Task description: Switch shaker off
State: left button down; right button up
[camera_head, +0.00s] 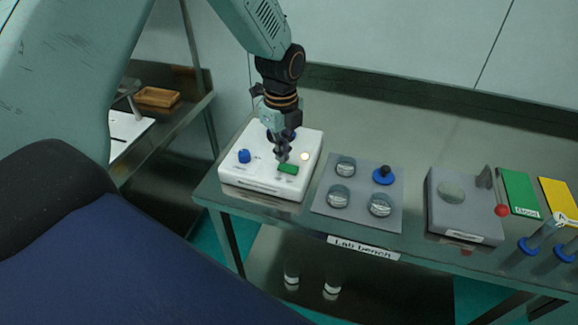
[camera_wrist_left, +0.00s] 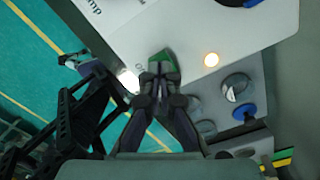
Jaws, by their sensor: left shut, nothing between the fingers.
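The shaker (camera_head: 262,184) is a white box at the left end of the lab bench. On its top are a blue knob (camera_head: 244,156), a green switch (camera_head: 288,169) and a round lit lamp (camera_head: 304,156). The lamp also glows in the left wrist view (camera_wrist_left: 211,59). My left gripper (camera_head: 282,157) points down over the shaker, shut and empty, with its tips right by the green switch. In the left wrist view the fingertips overlap the green switch (camera_wrist_left: 166,66); I cannot tell whether they touch it. My right gripper is not in view.
A grey mat (camera_head: 327,207) with several glass dishes and a blue-based piece lies right of the shaker. Further right are a grey device (camera_head: 462,205) with a red knob (camera_head: 501,210), a green card (camera_head: 519,192) and a yellow card (camera_head: 560,197). A wooden tray (camera_head: 157,98) sits on a side shelf.

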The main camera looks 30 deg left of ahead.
aim_at(283, 165)
pick_arm(q)
jog(key=shift+f+b, duration=0.5)
jog(key=shift+f, duration=0.6)
dwell(1.1)
jog(key=shift+r, duration=0.15)
notch_tip(283, 165, up, 7)
jog(key=p, duration=0.7)
dwell(0.5)
